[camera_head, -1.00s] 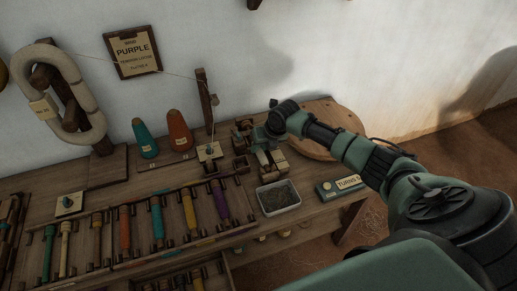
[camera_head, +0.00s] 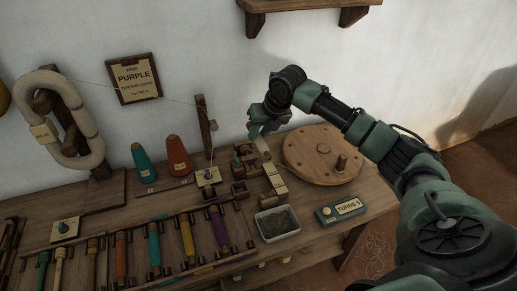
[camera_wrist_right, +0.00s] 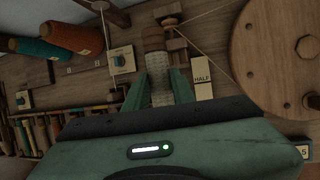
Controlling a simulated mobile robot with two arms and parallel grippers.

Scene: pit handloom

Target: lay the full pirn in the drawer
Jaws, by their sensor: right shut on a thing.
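My right gripper (camera_head: 262,130) is raised above the winding device at the back right of the bench. It is shut on a pirn (camera_wrist_right: 156,62), which has a brown wooden end and a pale, speckled wound body between the green fingers in the right wrist view. The head view shows only a small pale-brown part of the pirn below the fingers. The winding device's wooden blocks (camera_head: 240,168) stand beneath and left of the gripper. I cannot make out the drawer clearly; the area below the bench front is mostly cut off. My left gripper is out of view.
A round wooden wheel (camera_head: 322,153) with a knob lies right of the gripper. A grey tray (camera_head: 277,224) and a counter box (camera_head: 341,211) sit at the bench's right front. Colored pirns lie in a rack (camera_head: 187,238). Two cones (camera_head: 178,156) and a skein (camera_head: 62,115) stand behind.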

